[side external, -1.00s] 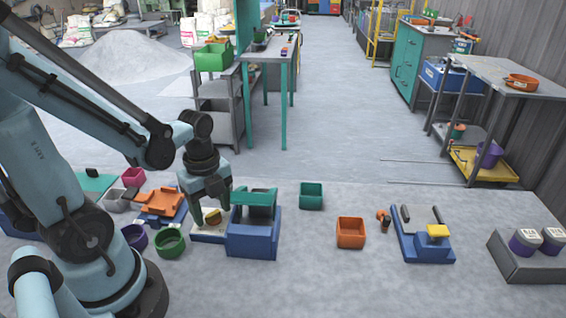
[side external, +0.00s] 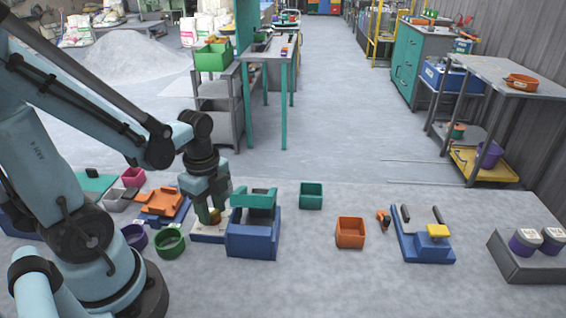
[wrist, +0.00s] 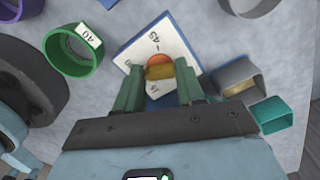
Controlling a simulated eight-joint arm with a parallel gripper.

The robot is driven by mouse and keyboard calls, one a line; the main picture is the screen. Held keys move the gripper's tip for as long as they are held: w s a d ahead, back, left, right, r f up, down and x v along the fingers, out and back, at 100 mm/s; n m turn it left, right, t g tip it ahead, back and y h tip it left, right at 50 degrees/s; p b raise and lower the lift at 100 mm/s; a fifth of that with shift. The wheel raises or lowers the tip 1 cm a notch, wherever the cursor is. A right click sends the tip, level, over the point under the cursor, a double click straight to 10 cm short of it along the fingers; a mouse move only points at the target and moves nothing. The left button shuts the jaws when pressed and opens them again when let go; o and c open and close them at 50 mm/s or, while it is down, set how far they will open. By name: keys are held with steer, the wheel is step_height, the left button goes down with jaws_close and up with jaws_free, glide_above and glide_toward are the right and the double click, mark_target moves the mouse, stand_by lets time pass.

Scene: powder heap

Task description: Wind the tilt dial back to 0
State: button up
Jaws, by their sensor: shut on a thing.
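The tilt dial is a white marked plate (wrist: 135,50) with an orange and yellow knob (wrist: 160,72); a printed 45 is readable near its upper part in the wrist view, and other marks are too small or covered. My gripper (wrist: 160,86) is shut on the knob, one green finger on each side. In the side view, my gripper (side external: 213,219) points down over the plate (side external: 205,237), with a little of the knob showing. The dial's reading cannot be told. A teal tilting top (side external: 254,199) sits on a blue base (side external: 253,240) just right of the dial.
A dark green cup (side external: 170,242) and purple cup (side external: 134,237) stand left of the dial, near an orange piece (side external: 161,201). A teal cup (side external: 311,195) and orange cup (side external: 350,232) stand to the right. The floor between them is clear.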

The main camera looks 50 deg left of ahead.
mark_target(213, 213)
steer(key=n, duration=1.3)
steer(key=shift+d, duration=0.1)
steer(key=shift+n, duration=0.4)
steer(key=o, duration=1)
steer(key=shift+o, duration=0.2)
steer(key=shift+r, duration=0.1)
step_height(213, 213, up, 12)
stand_by(0.4)
